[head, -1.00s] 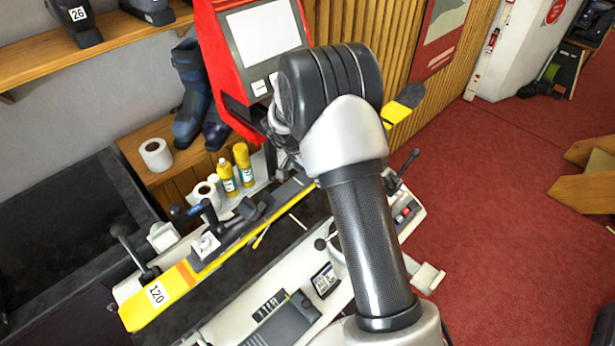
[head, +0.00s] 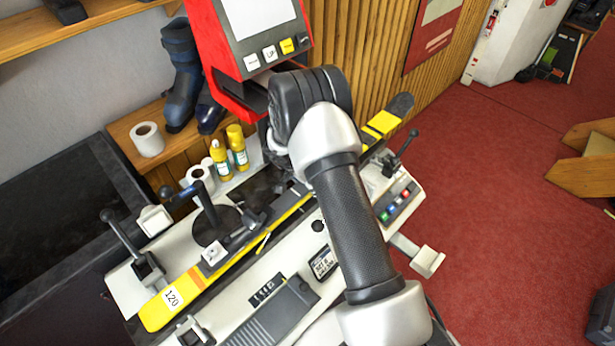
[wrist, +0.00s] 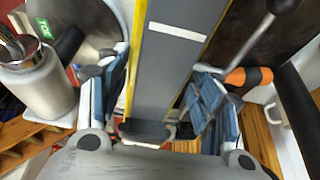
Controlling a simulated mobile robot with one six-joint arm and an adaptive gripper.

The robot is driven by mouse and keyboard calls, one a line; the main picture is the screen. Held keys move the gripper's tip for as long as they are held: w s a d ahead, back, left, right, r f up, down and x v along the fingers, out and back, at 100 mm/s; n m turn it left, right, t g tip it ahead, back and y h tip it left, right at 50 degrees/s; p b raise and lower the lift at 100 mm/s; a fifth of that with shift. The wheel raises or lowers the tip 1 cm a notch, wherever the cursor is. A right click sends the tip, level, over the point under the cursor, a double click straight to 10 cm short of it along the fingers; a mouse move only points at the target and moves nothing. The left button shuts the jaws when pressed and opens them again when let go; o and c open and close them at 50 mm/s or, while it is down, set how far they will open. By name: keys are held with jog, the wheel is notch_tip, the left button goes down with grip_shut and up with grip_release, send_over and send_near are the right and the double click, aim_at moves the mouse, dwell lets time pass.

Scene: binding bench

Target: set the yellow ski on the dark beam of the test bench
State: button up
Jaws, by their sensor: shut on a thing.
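The yellow ski (head: 183,300), tagged 120, lies lengthwise over the white test bench (head: 215,330), its dark tip pointing to the upper right. A dark binding sits on its upper face. My gripper is hidden behind my arm in the head view. In the wrist view my gripper (wrist: 160,105) has its blue-padded fingers on either side of the ski's grey face (wrist: 168,75), which has a yellow edge and white stripe. It is shut on the ski. The dark beam cannot be made out under the ski, and I cannot tell whether the ski touches it.
Black-handled levers (head: 122,232) stand at the bench's left end and others (head: 405,150) at its right. A red machine (head: 235,60) stands behind. Yellow bottles (head: 238,148) and paper rolls (head: 148,138) are at the back.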

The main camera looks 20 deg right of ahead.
jog(key=shift+w+f, duration=0.15)
jog(key=shift+f, duration=0.75)
jog(key=shift+r, duration=0.1)
jog(key=o, duration=1.4)
jog(key=p+v, duration=0.1)
jog(key=v, duration=0.5)
jog(key=p+v, duration=0.2)
jog(key=v, duration=0.4)
jog(key=shift+s, duration=0.25)
